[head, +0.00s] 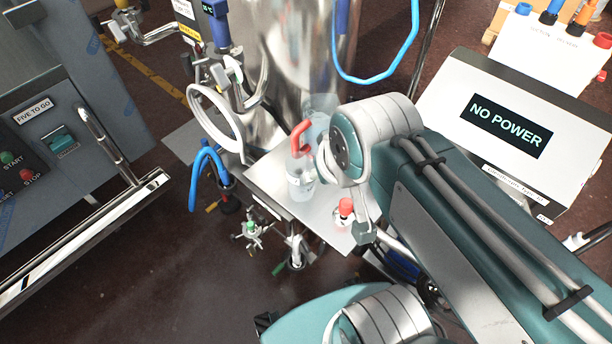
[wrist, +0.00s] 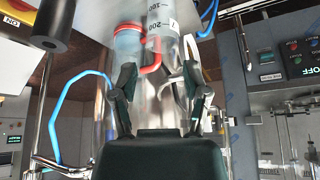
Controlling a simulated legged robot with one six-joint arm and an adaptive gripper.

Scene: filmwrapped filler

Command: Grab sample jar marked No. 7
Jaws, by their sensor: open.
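A clear graduated jar (head: 300,186) stands on a small metal shelf (head: 270,181) in front of the steel tank. The wrist view, which looks upside down, shows a clear graduated jar (wrist: 160,40) with a white label whose mark I cannot read for certain. A bluish clear vessel (head: 318,126) is close behind. My gripper (wrist: 160,85) is open, its fingers spread towards the jar with nothing held. In the head view my wrist hides most of the gripper.
A small red-capped bottle (head: 345,208) stands near the shelf's right corner. The steel tank (head: 290,60), blue hoses (head: 375,78) and a white hose (head: 215,125) crowd the back. A "NO POWER" box (head: 510,125) is at right. Valves (head: 250,230) hang below the shelf.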

